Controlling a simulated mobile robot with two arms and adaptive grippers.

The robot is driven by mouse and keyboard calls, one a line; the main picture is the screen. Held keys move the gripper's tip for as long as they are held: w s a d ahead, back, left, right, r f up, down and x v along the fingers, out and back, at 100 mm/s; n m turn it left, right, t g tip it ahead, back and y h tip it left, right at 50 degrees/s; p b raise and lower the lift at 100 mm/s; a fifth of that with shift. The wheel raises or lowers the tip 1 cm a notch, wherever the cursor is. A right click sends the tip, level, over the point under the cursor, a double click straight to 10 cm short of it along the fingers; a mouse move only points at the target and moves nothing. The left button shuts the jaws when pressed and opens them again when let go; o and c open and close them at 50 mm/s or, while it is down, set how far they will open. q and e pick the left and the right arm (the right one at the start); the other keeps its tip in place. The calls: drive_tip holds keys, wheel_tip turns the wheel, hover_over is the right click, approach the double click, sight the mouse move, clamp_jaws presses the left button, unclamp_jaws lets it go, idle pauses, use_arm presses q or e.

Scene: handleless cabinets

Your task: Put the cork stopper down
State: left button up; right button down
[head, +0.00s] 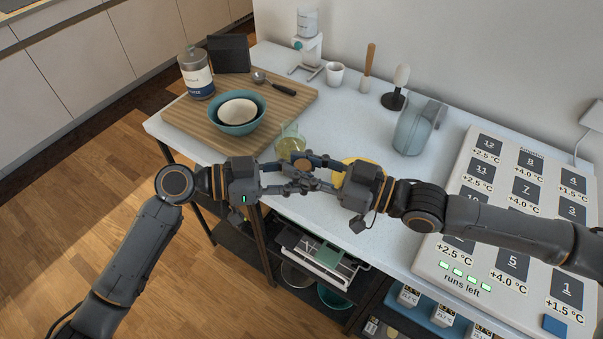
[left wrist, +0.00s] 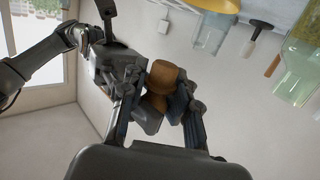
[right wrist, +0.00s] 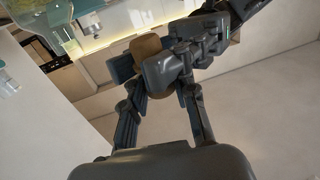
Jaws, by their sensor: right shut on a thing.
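The cork stopper (head: 303,165) is a brown plug held above the front edge of the counter. My right gripper (head: 312,176) is shut on it; the stopper also shows between the fingers in the right wrist view (right wrist: 148,45). My left gripper (head: 287,187) faces the right one, its fingers spread on either side of the stopper (left wrist: 165,76) in the left wrist view. The two sets of fingers overlap closely, so whether the left pads touch the stopper is hard to see.
A glass vessel (head: 290,143) stands just behind the grippers, and a yellow round thing (head: 347,166) is partly hidden by my right gripper. A cutting board (head: 180,125) with bowls is at left; a glass pitcher (head: 412,132) and large numbered panel (head: 508,205) are at right.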

use_arm(q)
clamp_jaws()
use_arm(e)
drive_tip(key=c, duration=1)
unclamp_jaws()
